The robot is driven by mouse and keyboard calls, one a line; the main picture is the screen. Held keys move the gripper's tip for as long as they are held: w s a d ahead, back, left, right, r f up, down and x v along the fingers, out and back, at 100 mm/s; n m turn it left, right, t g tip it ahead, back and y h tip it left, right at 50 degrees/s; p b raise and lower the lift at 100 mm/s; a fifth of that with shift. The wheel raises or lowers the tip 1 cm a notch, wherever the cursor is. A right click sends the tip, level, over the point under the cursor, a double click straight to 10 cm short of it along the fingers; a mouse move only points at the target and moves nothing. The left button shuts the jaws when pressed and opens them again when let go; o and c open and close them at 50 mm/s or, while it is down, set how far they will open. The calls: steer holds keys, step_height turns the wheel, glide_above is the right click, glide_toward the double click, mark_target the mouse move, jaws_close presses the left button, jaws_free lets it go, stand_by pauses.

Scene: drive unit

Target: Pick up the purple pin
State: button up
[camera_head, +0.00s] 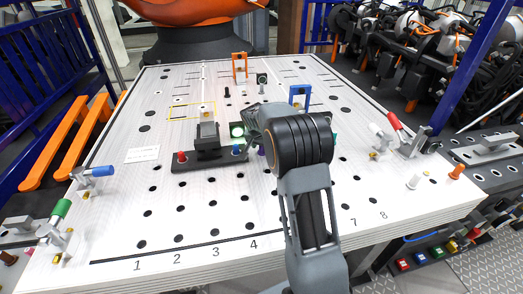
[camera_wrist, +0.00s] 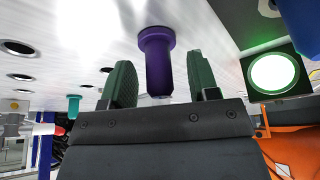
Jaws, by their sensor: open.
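The purple pin (camera_wrist: 157,60) shows in the wrist view with a wide round head and a narrower body. It stands between the two green-padded fingers of my gripper (camera_wrist: 160,75), with a visible gap on each side. The gripper is open and holds nothing. In the head view my gripper (camera_head: 251,117) is over the middle of the white table, and only a bit of the purple pin (camera_head: 261,151) shows beside my arm; the rest is hidden.
A lit green button (camera_wrist: 273,72) on a dark box is close beside the fingers. A black fixture (camera_head: 208,147) with a red pin (camera_head: 182,156) and a blue pin (camera_head: 236,150) stands to the left. A blue arch (camera_head: 300,95) and an orange arch (camera_head: 240,66) stand farther back.

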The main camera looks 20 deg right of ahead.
steer(key=shift+c, duration=0.3)
jaws_close()
steer(key=shift+r, duration=0.2)
